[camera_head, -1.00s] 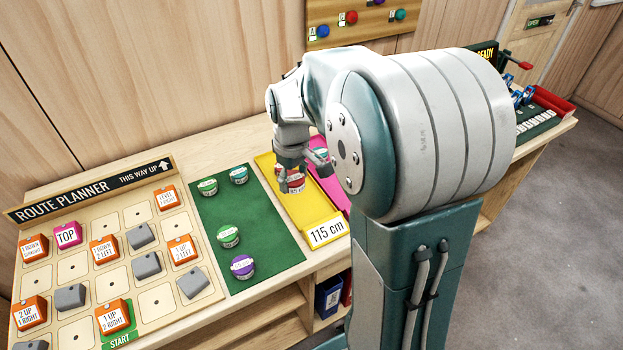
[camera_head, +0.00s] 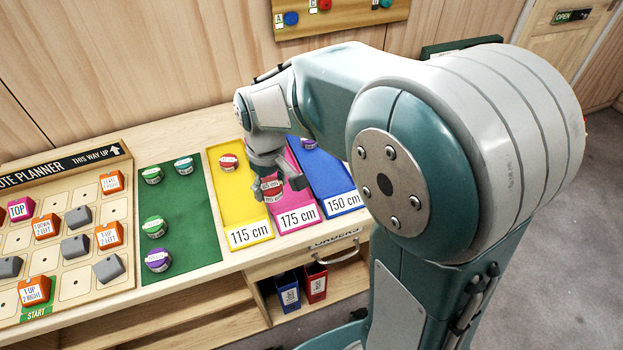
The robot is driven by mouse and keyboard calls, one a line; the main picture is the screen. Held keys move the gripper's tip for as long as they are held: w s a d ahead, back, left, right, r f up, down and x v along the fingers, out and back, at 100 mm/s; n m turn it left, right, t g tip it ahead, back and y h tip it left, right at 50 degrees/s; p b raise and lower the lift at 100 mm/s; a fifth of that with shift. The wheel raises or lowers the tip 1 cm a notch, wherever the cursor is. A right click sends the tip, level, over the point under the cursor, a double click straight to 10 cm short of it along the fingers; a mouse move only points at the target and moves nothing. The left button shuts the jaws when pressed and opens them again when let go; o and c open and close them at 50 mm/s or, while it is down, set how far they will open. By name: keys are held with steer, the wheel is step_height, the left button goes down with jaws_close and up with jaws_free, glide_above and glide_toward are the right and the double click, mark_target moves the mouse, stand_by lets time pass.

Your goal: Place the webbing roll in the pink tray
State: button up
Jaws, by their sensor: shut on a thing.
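My gripper (camera_head: 277,188) is shut on a red webbing roll (camera_head: 271,188) with a pale label band. It holds the roll over the left part of the pink tray (camera_head: 296,212), near the border with the yellow tray. The pink tray carries a 175 cm label. My gripper and arm hide much of its far part. I cannot tell exactly how high the roll is above the tray.
The yellow 115 cm tray (camera_head: 232,205) holds another red roll (camera_head: 228,161). The blue 150 cm tray (camera_head: 335,180) holds a purple roll (camera_head: 308,143). A green mat (camera_head: 185,212) with several rolls and a planner board (camera_head: 75,275) lie left.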

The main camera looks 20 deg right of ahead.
steer(key=shift+w+a+f, duration=0.2)
steer(key=shift+a, duration=0.05)
steer(key=w+d+f, duration=0.2)
steer(key=w+f, duration=0.1)
steer(key=w+d+f, duration=0.2)
steer(key=w+f, duration=0.1)
steer(key=w, duration=0.1)
steer(key=w+d+f, duration=0.2)
steer(key=w, duration=0.2)
steer(key=shift+w+f, duration=0.1)
steer(key=shift+f, duration=0.3)
steer(key=shift+w+a+f, duration=0.35)
steer(key=shift+a+f, duration=0.05)
steer(key=shift+f, duration=0.1)
step_height(320, 180, down, 3)
steer(key=shift+r, duration=0.2)
steer(key=shift+d+f, duration=0.2)
steer(key=shift+d, duration=0.3)
